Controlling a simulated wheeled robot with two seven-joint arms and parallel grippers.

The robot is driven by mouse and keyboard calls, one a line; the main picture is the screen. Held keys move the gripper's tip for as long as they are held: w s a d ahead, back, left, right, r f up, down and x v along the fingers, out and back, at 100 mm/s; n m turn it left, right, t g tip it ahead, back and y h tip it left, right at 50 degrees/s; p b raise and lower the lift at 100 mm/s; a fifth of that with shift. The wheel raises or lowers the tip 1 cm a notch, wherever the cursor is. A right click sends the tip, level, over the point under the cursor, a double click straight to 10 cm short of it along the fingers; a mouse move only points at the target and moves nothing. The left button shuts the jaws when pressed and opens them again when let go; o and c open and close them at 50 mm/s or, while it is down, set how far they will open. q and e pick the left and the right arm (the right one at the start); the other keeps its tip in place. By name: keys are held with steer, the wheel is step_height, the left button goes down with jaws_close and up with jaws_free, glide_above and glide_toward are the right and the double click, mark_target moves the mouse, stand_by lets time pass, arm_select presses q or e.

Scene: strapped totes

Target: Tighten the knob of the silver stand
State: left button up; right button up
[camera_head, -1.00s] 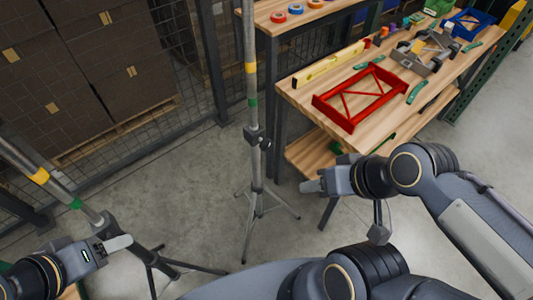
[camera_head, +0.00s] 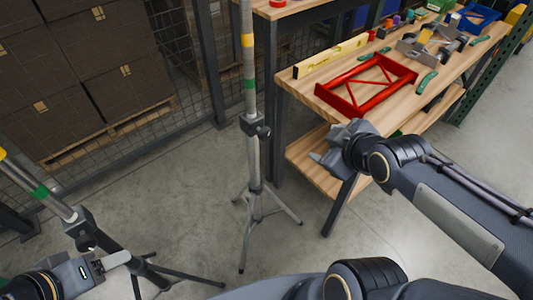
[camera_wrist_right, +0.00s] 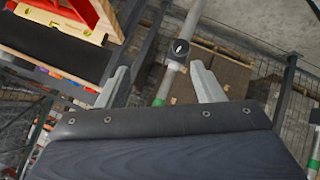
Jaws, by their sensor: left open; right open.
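The silver stand (camera_head: 251,100) stands upright in the middle of the head view, with yellow and green bands and spread silver tripod legs. Its dark clamp with the knob (camera_head: 264,131) is partway up the pole. In the right wrist view the knob (camera_wrist_right: 180,47) shows beyond and between the fingertips, not touched. My right gripper (camera_head: 333,143) is open and empty, to the right of the stand and apart from it; its two fingers also show in the wrist view (camera_wrist_right: 162,78). My left gripper (camera_head: 118,259) is at the lower left, beside a second stand; no held object shows.
The second stand (camera_head: 57,205), with black legs, leans across the lower left of the picture. A wooden workbench (camera_head: 310,87) with a red frame (camera_head: 368,86) and a yellow level (camera_head: 330,56) stands behind my right gripper. Boxes (camera_head: 70,80) sit behind mesh fencing. Concrete floor is clear around the silver stand.

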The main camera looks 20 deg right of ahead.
mark_target(268, 137)
steer(key=w+f+n+t+b, duration=0.4)
steer(key=w+f+n+b, duration=0.45)
steer(key=n+b, duration=0.2)
arm_select(q)
step_height(268, 137, down, 24)
steer(key=b, duration=1)
arm_select(e)
steer(key=w+a+f+n+t+y, duration=0.1)
steer(key=w+a+f+n+y, duration=0.1)
steer(key=w+n, duration=0.1)
steer(key=w+a+f+n+t+y, duration=0.1)
steer(key=w+a+n+y, duration=0.1)
steer(key=n, duration=0.4)
steer(key=w+a+f+n+t+y, duration=0.1)
steer(key=w+a+f+n+y, duration=0.1)
steer(key=w+a+n, duration=0.1)
steer(key=shift+w+a+f+n, duration=0.15)
steer(key=shift+w+n, duration=0.25)
steer(key=shift+w, duration=0.2)
steer(key=shift+w+a+f+n, duration=0.15)
steer(key=shift+w+n, duration=0.2)
steer(key=shift+w, duration=0.2)
steer(key=shift+d, duration=0.1)
steer(key=shift+c, duration=0.4)
steer(key=c, duration=0.9)
arm_select(q)
steer(key=shift+f, duration=0.1)
